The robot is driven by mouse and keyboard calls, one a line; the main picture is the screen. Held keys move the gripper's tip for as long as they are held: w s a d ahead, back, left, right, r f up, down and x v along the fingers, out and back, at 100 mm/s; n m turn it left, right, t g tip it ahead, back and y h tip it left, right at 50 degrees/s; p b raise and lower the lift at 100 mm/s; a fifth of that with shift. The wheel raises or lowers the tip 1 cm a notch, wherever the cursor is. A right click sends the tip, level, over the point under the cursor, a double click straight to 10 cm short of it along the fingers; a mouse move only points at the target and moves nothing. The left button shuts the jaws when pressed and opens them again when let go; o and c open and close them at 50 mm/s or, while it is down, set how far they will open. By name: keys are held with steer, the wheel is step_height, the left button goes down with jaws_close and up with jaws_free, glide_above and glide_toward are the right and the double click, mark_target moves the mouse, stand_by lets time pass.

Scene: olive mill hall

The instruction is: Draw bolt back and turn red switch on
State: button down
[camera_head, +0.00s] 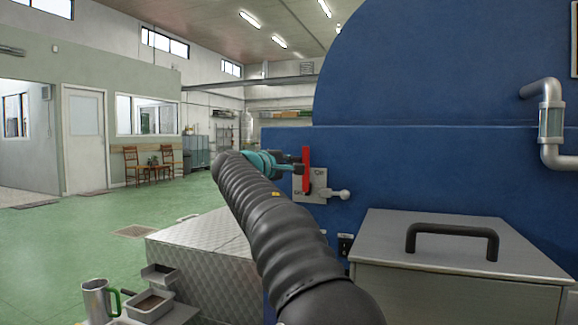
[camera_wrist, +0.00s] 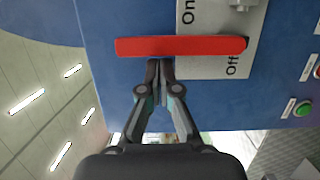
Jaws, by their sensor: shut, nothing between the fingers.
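The red switch (camera_head: 306,160) is a flat lever standing upright at a pale metal plate (camera_head: 318,183) on the blue machine. In the wrist view the lever (camera_wrist: 180,46) lies across the picture, with "On" and "Off" lettering on the plate (camera_wrist: 208,66). The bolt's round grey knob (camera_head: 345,195) sticks out to the right of the plate; only a part of the bolt (camera_wrist: 241,5) shows at the wrist view's top edge. My gripper (camera_wrist: 158,68) is shut and empty, its fingertips right beside the lever's long edge. I cannot tell if they touch it.
A green button (camera_wrist: 302,108) and a red button (camera_wrist: 317,71) sit nearby on the blue panel. A steel box with a black handle (camera_head: 452,230) stands at the right. A patterned metal box (camera_head: 195,250) and a metal jug (camera_head: 96,300) are low left. Green floor beyond is open.

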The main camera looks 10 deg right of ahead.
steer(key=shift+s+d+r+m, duration=0.1)
steer(key=shift+s+d+m, duration=0.1)
steer(key=shift+m, duration=0.2)
steer(key=shift+a, duration=0.1)
stand_by(0.3)
steer(key=v, duration=1.1)
steer(key=shift+s+a, duration=0.3)
